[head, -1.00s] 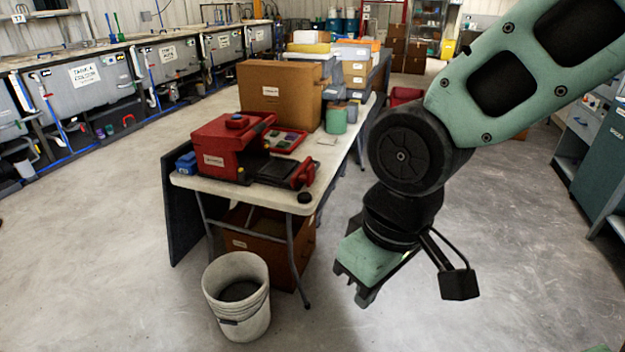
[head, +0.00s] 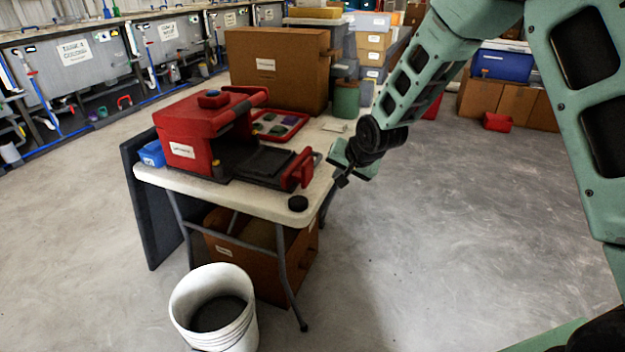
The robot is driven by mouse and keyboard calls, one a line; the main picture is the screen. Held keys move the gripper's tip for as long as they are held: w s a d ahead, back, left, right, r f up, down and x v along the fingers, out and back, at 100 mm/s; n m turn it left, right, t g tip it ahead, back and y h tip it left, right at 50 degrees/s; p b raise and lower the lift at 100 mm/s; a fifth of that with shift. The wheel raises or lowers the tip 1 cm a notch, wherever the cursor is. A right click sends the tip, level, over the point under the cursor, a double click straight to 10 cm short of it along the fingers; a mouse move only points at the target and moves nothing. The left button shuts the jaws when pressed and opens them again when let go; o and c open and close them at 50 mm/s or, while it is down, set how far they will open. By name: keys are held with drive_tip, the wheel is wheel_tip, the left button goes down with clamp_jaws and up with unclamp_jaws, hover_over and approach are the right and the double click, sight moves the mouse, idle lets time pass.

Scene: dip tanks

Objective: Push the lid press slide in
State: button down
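The lid press (head: 203,140) is a red machine with a white label, standing on the near end of the white folding table. Its slide (head: 266,165) is a dark flat plate that sticks out to the right of the red body, with a red handle (head: 299,170) at its outer end. My gripper (head: 338,166) is just right of the red handle, beyond the table's right edge, with a gap between them. The gripper is small and seen at an angle, so its finger opening cannot be made out.
A black puck (head: 298,203) lies at the table's front corner. A red tray (head: 275,125) and a brown box (head: 275,70) are behind the press. A white bucket (head: 235,325) stands on the floor in front. The floor right of the table is clear.

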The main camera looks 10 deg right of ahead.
drive_tip(key=shift+w+a+f+p, duration=0.3)
drive_tip(key=shift+w+a+f, duration=0.45)
drive_tip(key=shift+w+f, duration=0.65)
drive_tip(key=shift+w+a+f+p, duration=0.3)
drive_tip(key=shift+w+a+f, duration=0.45)
drive_tip(key=shift+w+f, duration=0.7)
drive_tip(key=shift+w+a+f+p, duration=0.3)
drive_tip(key=shift+w+a+f, duration=0.45)
drive_tip(key=shift+w+f, duration=0.65)
drive_tip(key=shift+w+r, duration=0.1)
drive_tip(key=shift+r, duration=0.05)
